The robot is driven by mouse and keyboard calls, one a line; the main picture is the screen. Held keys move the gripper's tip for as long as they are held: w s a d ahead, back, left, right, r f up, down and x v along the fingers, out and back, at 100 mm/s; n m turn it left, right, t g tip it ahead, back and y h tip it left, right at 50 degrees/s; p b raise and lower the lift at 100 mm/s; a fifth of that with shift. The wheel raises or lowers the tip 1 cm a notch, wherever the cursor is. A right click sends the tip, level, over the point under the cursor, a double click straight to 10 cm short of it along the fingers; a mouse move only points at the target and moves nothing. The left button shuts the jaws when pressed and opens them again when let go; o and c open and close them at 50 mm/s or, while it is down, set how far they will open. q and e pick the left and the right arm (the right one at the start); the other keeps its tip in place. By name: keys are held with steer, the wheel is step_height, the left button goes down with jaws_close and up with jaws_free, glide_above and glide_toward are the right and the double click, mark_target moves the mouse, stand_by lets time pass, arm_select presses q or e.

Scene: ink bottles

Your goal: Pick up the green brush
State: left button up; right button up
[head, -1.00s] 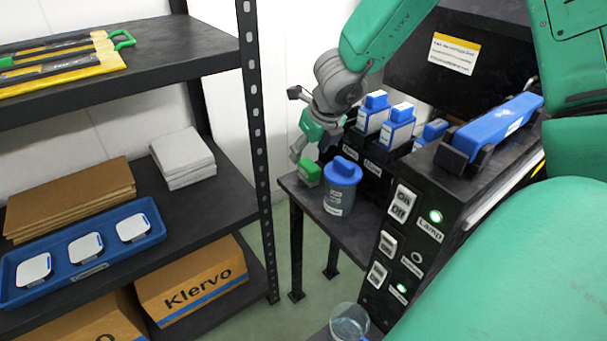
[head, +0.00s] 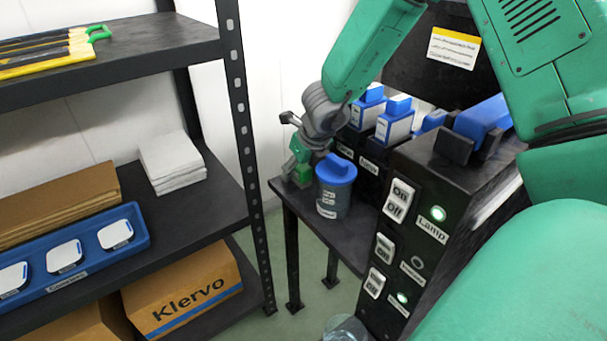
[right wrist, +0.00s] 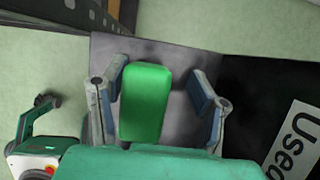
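The green brush (head: 303,175) is at the near-left end of the small dark table, left of the blue-lidded grey container. In the right wrist view its bright green block (right wrist: 146,102) lies between the two fingers of my right gripper (right wrist: 158,76). The fingers are spread: the left one is close beside the brush, and a clear gap shows on the right. My right gripper (head: 300,158) also shows in the head view, low over the brush and partly hiding it. My left gripper is not in view.
The blue-lidded container (head: 335,188) stands close right of the brush. White-and-blue bottles (head: 395,122) stand behind it in a dark rack. The switch box labelled Lamp (head: 430,225) rises at the right. A shelf post (head: 240,130) stands left of the table.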

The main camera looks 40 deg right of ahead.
steer(key=shift+s+d+f, duration=0.1)
steer(key=c, duration=0.7)
steer(key=shift+a, duration=0.25)
jaws_close()
steer(key=shift+a+r, duration=0.3)
steer(key=shift+a, duration=0.35)
steer(key=shift+d+r, duration=0.15)
steer(key=shift+d, duration=0.3)
steer(key=r+p, duration=0.3)
steer(key=p, duration=0.1)
steer(key=shift+w+r, duration=0.3)
steer(key=shift+r, duration=0.05)
arm_select(q)
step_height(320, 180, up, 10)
steer(key=p, duration=0.6)
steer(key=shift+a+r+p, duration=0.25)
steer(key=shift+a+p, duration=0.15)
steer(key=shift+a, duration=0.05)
arm_select(e)
steer(key=w+d, duration=0.2)
steer(key=w, duration=1.5)
steer(key=shift+w+d+f, duration=0.15)
steer(key=shift+d+f, duration=0.2)
